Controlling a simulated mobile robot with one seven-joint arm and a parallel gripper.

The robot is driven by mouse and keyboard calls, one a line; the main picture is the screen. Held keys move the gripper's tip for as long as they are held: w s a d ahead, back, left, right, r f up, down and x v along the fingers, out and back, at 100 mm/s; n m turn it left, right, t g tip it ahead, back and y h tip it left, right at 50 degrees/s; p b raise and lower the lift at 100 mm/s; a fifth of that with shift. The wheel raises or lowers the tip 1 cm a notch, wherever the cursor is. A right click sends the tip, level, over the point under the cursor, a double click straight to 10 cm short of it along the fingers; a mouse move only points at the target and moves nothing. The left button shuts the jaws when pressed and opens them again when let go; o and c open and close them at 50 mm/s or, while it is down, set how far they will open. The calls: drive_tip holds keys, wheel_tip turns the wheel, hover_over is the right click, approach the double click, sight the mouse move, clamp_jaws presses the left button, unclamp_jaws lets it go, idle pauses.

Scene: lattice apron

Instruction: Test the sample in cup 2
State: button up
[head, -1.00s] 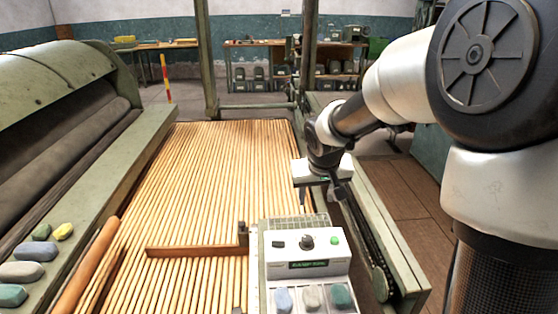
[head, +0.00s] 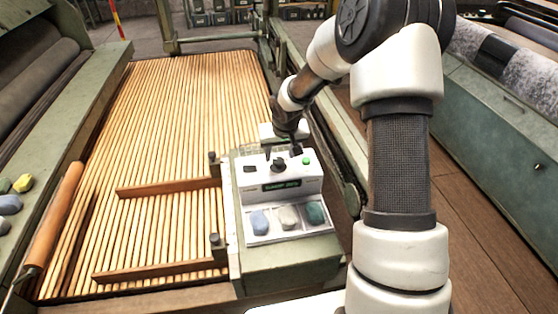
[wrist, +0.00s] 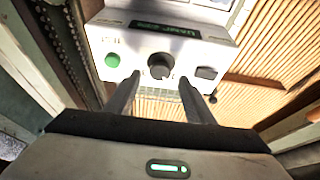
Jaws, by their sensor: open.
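A white tester box (head: 290,183) stands at the front right of the slatted bed. Its top carries a black knob (head: 279,165), a green button (head: 306,160) and a dark square (head: 250,169); a dark display with green letters is on its front. No cup numbers are readable. My gripper (wrist: 160,92) is open and empty at the box's back edge. In the wrist view, the knob (wrist: 160,66) appears between and just beyond the fingertips. Contact cannot be told.
The slatted bed (head: 185,110) is wide and mostly bare. Two wooden bars (head: 165,189) cross its front part, with an orange-brown roller (head: 60,215) at left. More coloured lumps (head: 10,204) lie on the left ledge. A green machine frame (head: 340,180) stands right of the box.

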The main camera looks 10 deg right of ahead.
sight(278, 161)
drive_tip(key=shift+x, duration=1.8)
drive_tip(key=c, duration=1)
drive_tip(key=shift+b, duration=0.3)
drive_tip(key=shift+c, duration=0.3)
drive_tip(key=shift+f, duration=0.1)
